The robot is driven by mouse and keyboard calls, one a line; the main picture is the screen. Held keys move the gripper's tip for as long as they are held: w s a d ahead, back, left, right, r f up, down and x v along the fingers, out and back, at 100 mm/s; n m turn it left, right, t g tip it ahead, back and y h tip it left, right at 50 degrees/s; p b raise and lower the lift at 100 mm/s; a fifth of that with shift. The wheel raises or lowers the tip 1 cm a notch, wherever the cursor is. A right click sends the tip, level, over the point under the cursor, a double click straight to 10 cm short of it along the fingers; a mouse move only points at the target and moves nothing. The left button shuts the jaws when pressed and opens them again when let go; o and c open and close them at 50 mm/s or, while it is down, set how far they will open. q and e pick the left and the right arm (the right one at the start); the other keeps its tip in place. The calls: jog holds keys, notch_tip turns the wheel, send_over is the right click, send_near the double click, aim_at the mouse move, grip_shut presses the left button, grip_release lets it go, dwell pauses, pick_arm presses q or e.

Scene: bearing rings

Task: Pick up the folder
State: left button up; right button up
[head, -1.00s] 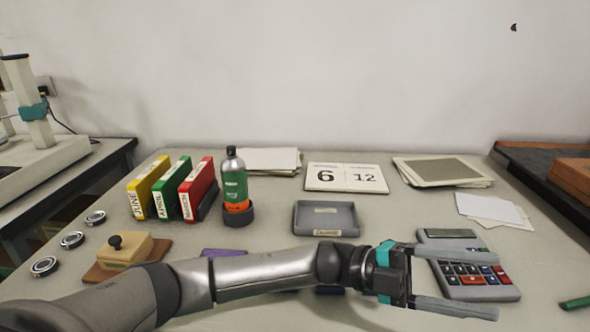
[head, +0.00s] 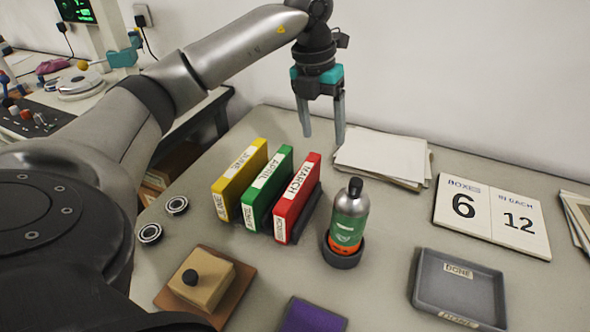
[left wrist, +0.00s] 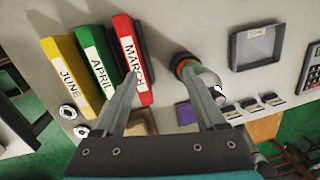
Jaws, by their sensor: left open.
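Three upright folders stand side by side on the table: a yellow one marked June (head: 238,180), a green one marked April (head: 267,187) and a red one marked March (head: 297,198). They also show in the left wrist view, yellow (left wrist: 66,76), green (left wrist: 98,64) and red (left wrist: 130,55). My left gripper (head: 322,138) is open and empty, pointing down above and behind the red folder, near the paper stack. In the left wrist view its fingers (left wrist: 168,90) spread between the red folder and the bottle. My right gripper is not in view.
A green-labelled bottle (head: 348,215) stands in a dark round holder just right of the red folder. A paper stack (head: 382,158) lies behind it. A grey tray (head: 460,285), a box-count card (head: 492,215), a wooden block with knob (head: 205,280) and bearing rings (head: 150,233) lie around.

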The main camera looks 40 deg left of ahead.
aim_at(299, 179)
pick_arm(q)
jog(key=shift+n+g+y, duration=0.6)
jog(key=shift+n+g, duration=0.1)
jog(key=a+f+b, duration=0.1)
jog(key=f, duration=0.2)
jog(key=s+a+f+b, duration=0.1)
jog(key=f, duration=0.3)
jog(key=s+f+b, duration=0.1)
jog(key=f, duration=0.3)
jog(key=shift+s+a+f, duration=0.1)
jog(key=shift+a, duration=0.3)
jog(key=shift+f, duration=0.6)
jog(key=f, duration=0.1)
jog(key=a+f+b, duration=0.1)
jog(key=f, duration=0.1)
jog(key=shift+f+b, duration=0.1)
jog(key=shift+b, duration=0.2)
jog(key=shift+d+f, duration=0.1)
jog(key=shift+f, duration=0.75)
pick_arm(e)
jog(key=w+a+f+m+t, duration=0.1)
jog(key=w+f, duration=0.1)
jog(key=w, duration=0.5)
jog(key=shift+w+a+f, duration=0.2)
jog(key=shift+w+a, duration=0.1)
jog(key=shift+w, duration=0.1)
pick_arm(q)
grip_shut()
jog(key=shift+r, duration=0.1)
